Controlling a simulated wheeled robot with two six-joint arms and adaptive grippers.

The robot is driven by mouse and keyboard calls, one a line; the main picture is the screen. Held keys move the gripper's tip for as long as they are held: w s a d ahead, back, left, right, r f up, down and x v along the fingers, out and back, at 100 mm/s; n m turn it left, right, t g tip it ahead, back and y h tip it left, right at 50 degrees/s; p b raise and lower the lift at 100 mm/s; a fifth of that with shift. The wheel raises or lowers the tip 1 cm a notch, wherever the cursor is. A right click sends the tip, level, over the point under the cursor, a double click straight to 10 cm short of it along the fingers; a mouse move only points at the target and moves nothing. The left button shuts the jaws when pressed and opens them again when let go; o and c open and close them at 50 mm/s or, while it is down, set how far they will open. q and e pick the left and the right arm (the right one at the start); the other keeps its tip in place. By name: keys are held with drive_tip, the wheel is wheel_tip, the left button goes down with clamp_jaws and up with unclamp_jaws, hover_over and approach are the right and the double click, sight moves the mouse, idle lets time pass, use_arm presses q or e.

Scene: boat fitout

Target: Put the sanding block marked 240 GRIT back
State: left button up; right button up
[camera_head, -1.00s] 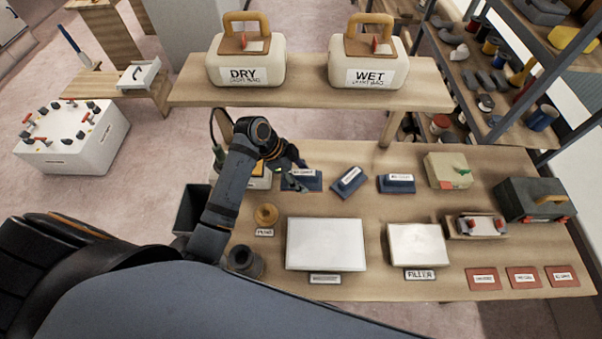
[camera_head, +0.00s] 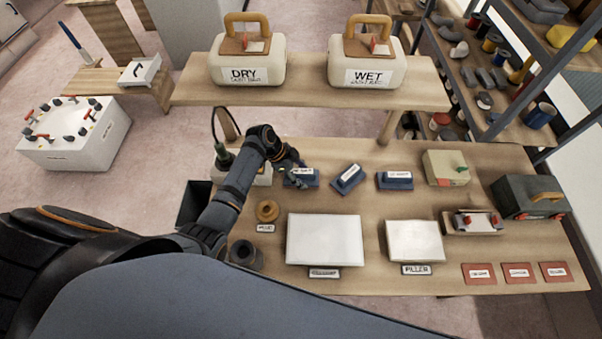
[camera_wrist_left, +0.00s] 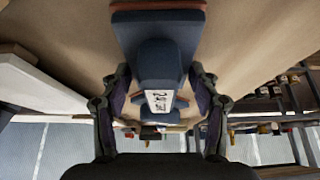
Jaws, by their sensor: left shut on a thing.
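Three blue sanding blocks stand in a row on the bench: a left one (camera_head: 309,182), a middle one (camera_head: 348,177) and a right one (camera_head: 395,181). Each has a white label, too small to read for certain in the head view. My left gripper (camera_head: 290,176) is at the left block, shut on its raised handle. In the left wrist view, the held block (camera_wrist_left: 160,62) lies between the fingers (camera_wrist_left: 160,112), its blurred white label facing the camera. Three red labelled pads (camera_head: 479,273) lie at the bench's front right. My right gripper is not in view.
A white board (camera_head: 324,239), a FILLER board (camera_head: 414,240), a tan ring (camera_head: 267,210) and a dark cup (camera_head: 244,252) lie in front. A green toolbox (camera_head: 530,197) stands right. DRY (camera_head: 247,62) and WET (camera_head: 366,62) containers stand on the raised shelf behind.

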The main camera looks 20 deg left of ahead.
sight(297, 171)
use_arm(q)
drive_tip(key=shift+f, duration=0.15)
drive_tip(key=o, duration=1.3)
drive_tip(key=shift+a+r, duration=0.15)
drive_tip(key=shift+r, duration=0.15)
drive_tip(key=b+v, duration=0.1)
drive_tip(key=v, duration=0.6)
drive_tip(key=shift+s+b, duration=0.1)
drive_tip(key=shift+b, duration=0.25)
